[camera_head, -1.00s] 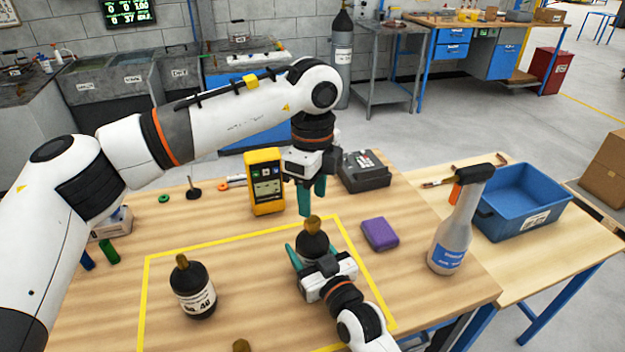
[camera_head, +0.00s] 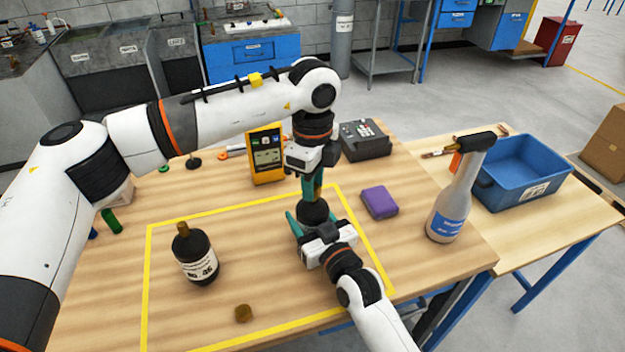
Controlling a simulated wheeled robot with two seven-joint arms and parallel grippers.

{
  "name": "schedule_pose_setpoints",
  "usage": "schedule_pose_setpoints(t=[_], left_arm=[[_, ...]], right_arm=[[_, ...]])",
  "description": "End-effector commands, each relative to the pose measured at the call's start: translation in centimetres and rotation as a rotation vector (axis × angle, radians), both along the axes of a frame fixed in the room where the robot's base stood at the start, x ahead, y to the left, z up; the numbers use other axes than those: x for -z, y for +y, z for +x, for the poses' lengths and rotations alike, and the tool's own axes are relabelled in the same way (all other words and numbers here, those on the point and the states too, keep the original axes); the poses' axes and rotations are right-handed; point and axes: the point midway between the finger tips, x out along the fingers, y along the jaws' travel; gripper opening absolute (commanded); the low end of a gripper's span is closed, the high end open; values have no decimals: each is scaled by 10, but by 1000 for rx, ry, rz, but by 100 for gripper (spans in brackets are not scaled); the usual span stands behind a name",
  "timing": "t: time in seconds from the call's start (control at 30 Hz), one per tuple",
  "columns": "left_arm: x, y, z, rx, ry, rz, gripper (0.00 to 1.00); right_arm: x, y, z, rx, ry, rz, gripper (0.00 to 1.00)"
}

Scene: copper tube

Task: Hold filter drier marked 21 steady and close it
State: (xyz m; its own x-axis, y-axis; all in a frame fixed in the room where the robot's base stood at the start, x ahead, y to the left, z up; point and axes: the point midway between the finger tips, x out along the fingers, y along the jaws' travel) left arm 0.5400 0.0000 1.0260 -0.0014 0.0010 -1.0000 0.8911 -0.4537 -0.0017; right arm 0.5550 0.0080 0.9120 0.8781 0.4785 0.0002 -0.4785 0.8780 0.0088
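A dark filter drier (camera_head: 313,213) stands upright near the right side of the yellow outline. Its label is hidden, so I cannot read its number. My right gripper (camera_head: 312,222) has its teal fingers around the drier's body, one on each side, and appears shut on it. My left gripper (camera_head: 312,187) points straight down right above the same drier, its fingertips at the drier's top. The brown top is hidden by the fingers, so I cannot tell whether they grip it. A second dark drier (camera_head: 195,255), its label reading roughly 46, stands upright at left with a brass-coloured top.
A yellow meter (camera_head: 267,155), purple case (camera_head: 379,202), grey device (camera_head: 364,140) and spray bottle (camera_head: 455,200) stand around. A blue bin (camera_head: 525,178) is on the right table.

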Motion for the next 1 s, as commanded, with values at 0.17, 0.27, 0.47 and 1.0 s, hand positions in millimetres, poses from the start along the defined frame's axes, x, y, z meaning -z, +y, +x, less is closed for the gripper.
schedule_pose_setpoints(t=[0.17,0.27,0.47,1.0], left_arm=[[0,0,0,16,0,0,0],[0,0,0,108,0,0,0],[0,0,0,502,1,0,0],[1,0,1,1652,5,-1,0]], right_arm=[[1,0,0,-1,4,1,0],[1,0,0,0,4,1,0],[1,0,0,0,4,1,0],[2,0,0,0,4,1,0]])
